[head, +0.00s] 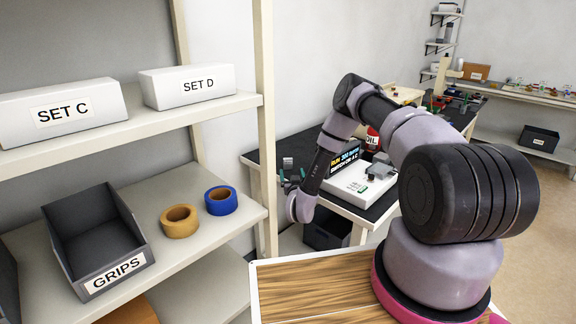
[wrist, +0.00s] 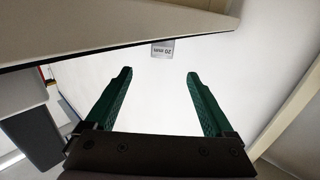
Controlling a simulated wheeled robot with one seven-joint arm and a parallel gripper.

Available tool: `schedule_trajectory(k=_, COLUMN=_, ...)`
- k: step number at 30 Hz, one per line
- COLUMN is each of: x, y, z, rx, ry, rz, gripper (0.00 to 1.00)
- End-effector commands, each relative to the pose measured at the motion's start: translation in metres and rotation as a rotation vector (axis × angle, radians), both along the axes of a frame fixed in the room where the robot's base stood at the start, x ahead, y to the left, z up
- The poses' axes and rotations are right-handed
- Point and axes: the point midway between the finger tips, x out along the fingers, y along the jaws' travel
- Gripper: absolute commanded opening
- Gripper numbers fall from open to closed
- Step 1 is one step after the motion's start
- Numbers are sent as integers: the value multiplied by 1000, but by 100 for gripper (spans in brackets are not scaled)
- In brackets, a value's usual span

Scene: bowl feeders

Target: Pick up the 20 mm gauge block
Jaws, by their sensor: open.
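A shelf post (head: 265,130) stands left. The shelves hold a GRIPS bin (head: 118,272), tape rolls (head: 221,200) and SET boxes (head: 187,85).

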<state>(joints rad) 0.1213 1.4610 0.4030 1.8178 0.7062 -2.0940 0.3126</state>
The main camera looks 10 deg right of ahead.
Motion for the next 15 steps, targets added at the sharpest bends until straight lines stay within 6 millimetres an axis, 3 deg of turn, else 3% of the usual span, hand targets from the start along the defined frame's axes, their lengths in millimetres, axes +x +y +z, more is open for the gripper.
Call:
schedule_trajectory(k=6, x=35, y=-1, z=1, rx=0, ry=-3, rz=2, gripper=88)
schedule_trajectory(k=15, x=64, y=-1, z=3, rx=0, ry=-3, rz=2, gripper=88)
